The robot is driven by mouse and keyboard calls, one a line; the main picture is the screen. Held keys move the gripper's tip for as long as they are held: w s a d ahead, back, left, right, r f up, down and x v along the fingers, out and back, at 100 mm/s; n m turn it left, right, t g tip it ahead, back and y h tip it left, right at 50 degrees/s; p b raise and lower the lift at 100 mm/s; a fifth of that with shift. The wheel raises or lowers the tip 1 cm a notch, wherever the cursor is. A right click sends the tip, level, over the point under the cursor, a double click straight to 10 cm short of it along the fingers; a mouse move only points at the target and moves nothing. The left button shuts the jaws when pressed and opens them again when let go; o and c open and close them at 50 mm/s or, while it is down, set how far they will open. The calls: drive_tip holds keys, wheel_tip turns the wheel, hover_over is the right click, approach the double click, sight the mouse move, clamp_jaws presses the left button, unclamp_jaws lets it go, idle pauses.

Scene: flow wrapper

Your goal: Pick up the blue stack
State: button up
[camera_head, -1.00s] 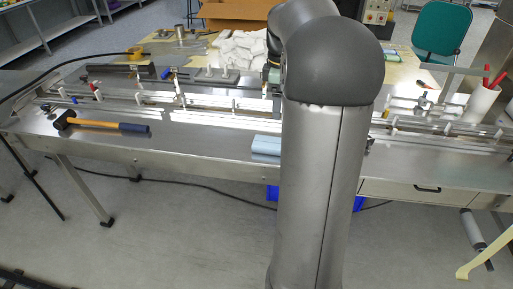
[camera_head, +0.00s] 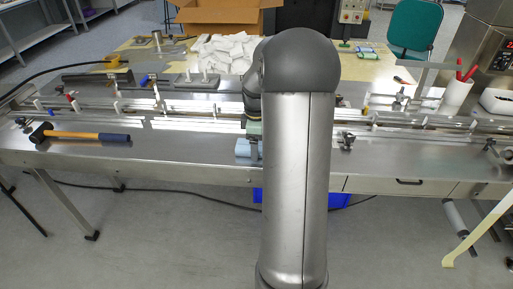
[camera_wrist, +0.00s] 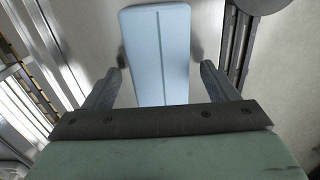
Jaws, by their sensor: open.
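The blue stack (camera_head: 242,149) lies on the steel table of the wrapping machine, partly hidden behind my arm in the head view. In the wrist view the light blue stack (camera_wrist: 158,50) is a long rounded block seen from above. My gripper (camera_wrist: 158,70) is open, with one finger on each side of the stack's near part. A gap shows between each finger and the stack. In the head view my gripper is mostly hidden behind my arm.
A hammer (camera_head: 85,136) with a yellow and blue handle lies on the table at left. Rails (camera_head: 190,124) run along the table behind the stack. A white cup with red-handled tools (camera_head: 456,93) stands at right. A cardboard box (camera_head: 215,15) stands at the back.

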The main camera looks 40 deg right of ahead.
drive_tip(key=shift+f, duration=0.45)
drive_tip(key=shift+c, duration=0.3)
drive_tip(key=c, duration=1)
drive_tip(key=shift+r, duration=0.15)
drive_tip(key=shift+r, duration=0.55)
wheel_tip(320, 180, up, 2)
drive_tip(key=shift+s+a+r, duration=0.15)
drive_tip(key=shift+r, duration=0.1)
drive_tip(key=s+a+r+b, duration=0.1)
drive_tip(key=s+a+r, duration=0.7)
drive_tip(key=s, duration=0.3)
drive_tip(key=shift+r, duration=0.6)
